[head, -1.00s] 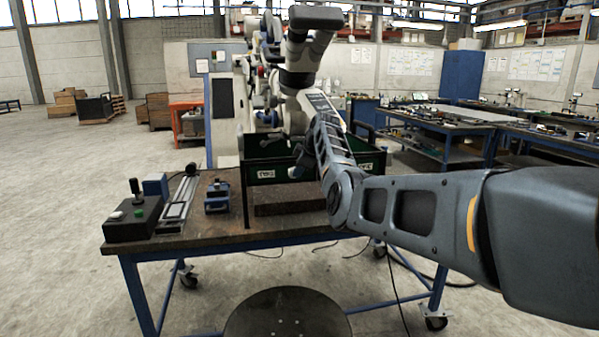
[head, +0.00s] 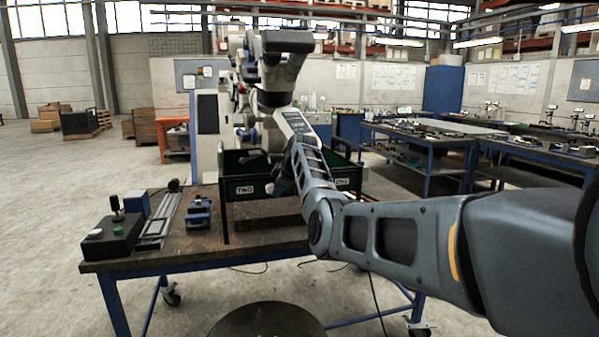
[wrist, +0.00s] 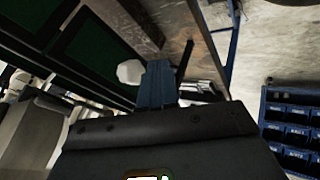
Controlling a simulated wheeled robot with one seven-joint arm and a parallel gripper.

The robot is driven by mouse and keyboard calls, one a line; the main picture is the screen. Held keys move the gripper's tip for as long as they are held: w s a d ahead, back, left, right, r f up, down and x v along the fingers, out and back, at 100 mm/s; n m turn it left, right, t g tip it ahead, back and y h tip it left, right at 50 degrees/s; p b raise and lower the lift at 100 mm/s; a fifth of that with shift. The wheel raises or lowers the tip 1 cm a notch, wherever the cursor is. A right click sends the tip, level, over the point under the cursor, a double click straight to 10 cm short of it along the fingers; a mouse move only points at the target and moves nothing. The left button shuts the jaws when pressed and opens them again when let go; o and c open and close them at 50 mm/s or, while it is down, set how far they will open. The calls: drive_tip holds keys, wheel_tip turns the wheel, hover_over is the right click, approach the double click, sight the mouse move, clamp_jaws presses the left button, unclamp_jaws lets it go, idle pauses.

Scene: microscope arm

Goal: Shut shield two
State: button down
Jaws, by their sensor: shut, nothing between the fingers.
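Shield two is the dark green panel with a white label reading TWO (head: 244,189), at the front left of a dark frame on the bench in the head view. A second green panel with a label (head: 343,182) is to its right, partly behind my arm. Whether shield two is fully shut cannot be told. My gripper (head: 282,183) is small and dark in front of the panels, near the right end of shield two. In the wrist view its closed fingers (wrist: 156,83) are empty, with dark green panels (wrist: 95,48) up and left of them. Contact is unclear.
A brown-topped workbench (head: 165,250) carries a black control box (head: 112,238) with a joystick and a blue vise-like block (head: 199,212) left of the panels. A pale machine arm (head: 283,75) rises behind them. Blue bins (wrist: 290,122) show in the wrist view.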

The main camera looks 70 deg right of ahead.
drive_tip(key=d+b+v, duration=0.1)
drive_tip(key=v, duration=0.9)
drive_tip(key=shift+s+b, duration=0.2)
drive_tip(key=shift+b, duration=0.1)
